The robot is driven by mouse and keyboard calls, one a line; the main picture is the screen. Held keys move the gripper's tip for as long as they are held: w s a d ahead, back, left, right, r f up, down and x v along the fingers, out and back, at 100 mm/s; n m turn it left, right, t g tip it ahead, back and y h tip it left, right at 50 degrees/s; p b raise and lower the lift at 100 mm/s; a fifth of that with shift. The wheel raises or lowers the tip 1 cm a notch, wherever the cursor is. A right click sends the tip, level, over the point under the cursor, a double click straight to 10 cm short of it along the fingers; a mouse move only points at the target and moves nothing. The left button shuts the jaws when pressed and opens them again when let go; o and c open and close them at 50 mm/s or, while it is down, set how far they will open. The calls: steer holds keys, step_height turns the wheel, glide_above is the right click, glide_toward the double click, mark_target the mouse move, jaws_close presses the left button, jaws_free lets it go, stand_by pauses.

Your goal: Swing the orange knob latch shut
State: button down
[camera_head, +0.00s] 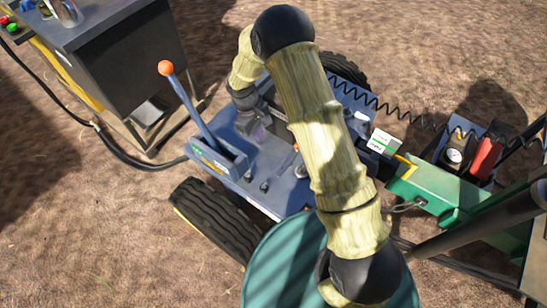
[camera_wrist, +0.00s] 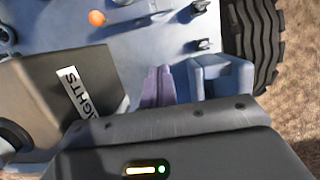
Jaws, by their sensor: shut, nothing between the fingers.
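A small orange knob (camera_head: 296,147) shows on the blue deck, partly hidden by my arm. An orange knob, apparently the same one, stands over the blue plate at the top of the wrist view (camera_wrist: 97,18). A larger orange ball (camera_head: 165,68) tops a tilted blue lever (camera_head: 192,107) in a slotted blue housing. I cannot tell which knob is the latch's. My gripper (camera_head: 259,133) points down over the deck, right of the lever housing. Its purple fingers are together and empty in the wrist view (camera_wrist: 158,86), apart from the small knob.
A dark box labelled LIGHTS (camera_wrist: 60,90) stands left of my fingers. A black tyre (camera_head: 215,220) flanks the deck. A grey cabinet (camera_head: 125,50) is at upper left, a green beam (camera_head: 440,190) at right.

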mark_target(288, 159)
steer(key=x, duration=0.9)
steer(key=shift+f+b, duration=0.2)
steer(key=shift+b, duration=0.2)
steer(key=s+d, duration=0.2)
steer(key=shift+d+f, duration=0.25)
steer(key=shift+d, duration=0.05)
steer(key=shift+s+d, duration=0.3)
steer(key=shift+d, duration=0.15)
